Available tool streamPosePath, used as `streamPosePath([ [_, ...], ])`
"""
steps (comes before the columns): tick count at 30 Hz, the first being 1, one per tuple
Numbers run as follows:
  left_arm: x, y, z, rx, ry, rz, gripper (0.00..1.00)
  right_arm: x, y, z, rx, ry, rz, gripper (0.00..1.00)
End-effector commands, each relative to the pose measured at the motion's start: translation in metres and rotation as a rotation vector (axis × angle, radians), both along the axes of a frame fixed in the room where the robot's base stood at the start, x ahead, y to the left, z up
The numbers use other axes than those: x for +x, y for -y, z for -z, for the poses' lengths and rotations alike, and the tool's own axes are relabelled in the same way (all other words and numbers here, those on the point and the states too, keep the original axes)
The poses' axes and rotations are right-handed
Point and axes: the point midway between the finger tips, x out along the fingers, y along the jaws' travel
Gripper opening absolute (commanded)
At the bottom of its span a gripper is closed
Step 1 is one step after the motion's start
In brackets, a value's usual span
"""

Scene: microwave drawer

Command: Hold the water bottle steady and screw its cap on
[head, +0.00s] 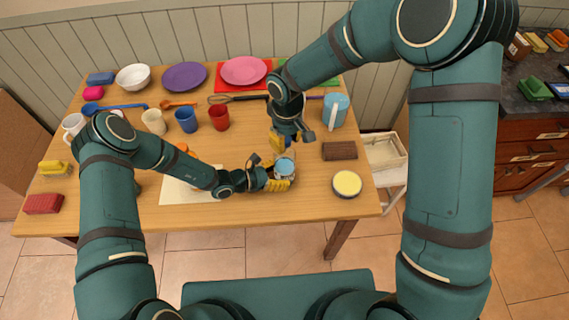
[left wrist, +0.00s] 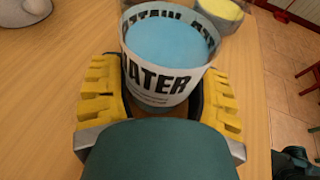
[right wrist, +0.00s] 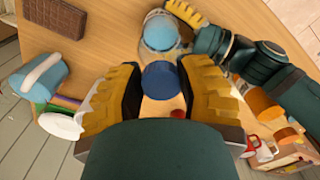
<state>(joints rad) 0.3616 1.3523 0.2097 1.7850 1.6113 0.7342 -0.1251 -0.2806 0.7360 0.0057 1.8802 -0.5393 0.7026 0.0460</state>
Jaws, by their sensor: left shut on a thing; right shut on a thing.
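The water bottle (head: 286,166) is a clear, open-topped container with blue contents and a white label reading "WATER". It stands near the table's front edge, and its label shows in the left wrist view (left wrist: 165,82). My left gripper (head: 279,174) is shut around its lower body, one yellow finger on each side. The cap (right wrist: 161,80) is a round, dark blue disc between the fingers of my right gripper (right wrist: 163,88), which is shut on it. In the right wrist view the cap is apart from the bottle (right wrist: 160,33). The head view partly hides the cap.
A brown block (head: 340,151) and a yellow-topped round tin (head: 346,184) lie right of the bottle. A light blue pitcher (head: 335,110) stands behind them. Cups, including a red one (head: 219,117), plates and a whisk (head: 238,98) fill the back. A white sheet (head: 182,191) lies under my left arm.

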Motion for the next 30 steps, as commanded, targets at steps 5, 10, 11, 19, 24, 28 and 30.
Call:
streamPosePath([
  [5,0.0000,0.0001,-0.0002,0.000,0.000,0.000,0.46,0.0000,0.0000,0.0007,0.000,0.000,0.000,0.27],
  [10,0.0000,0.0001,-0.0002,-0.001,0.000,0.000,0.46,-0.0001,-0.0001,0.0027,0.000,0.000,0.000,0.27],
  [11,0.0000,0.0001,-0.0002,-0.001,0.000,0.000,0.46,-0.0001,-0.0001,0.0029,0.000,0.000,0.000,0.27],
  [19,0.0000,0.0001,-0.0002,0.000,0.000,0.000,0.46,0.0000,0.0000,0.0030,0.000,0.000,0.000,0.27],
  [24,0.0000,0.0001,-0.0002,0.000,0.000,0.000,0.46,0.0000,0.0001,0.0032,0.000,0.000,0.000,0.27],
  [28,0.0000,0.0001,-0.0002,0.000,0.000,0.000,0.46,-0.0001,0.0001,0.0046,0.000,0.000,0.000,0.27],
  [30,0.0000,0.0001,-0.0002,-0.001,0.000,0.000,0.46,0.0000,0.0000,0.0050,0.000,0.000,0.000,0.27],
])
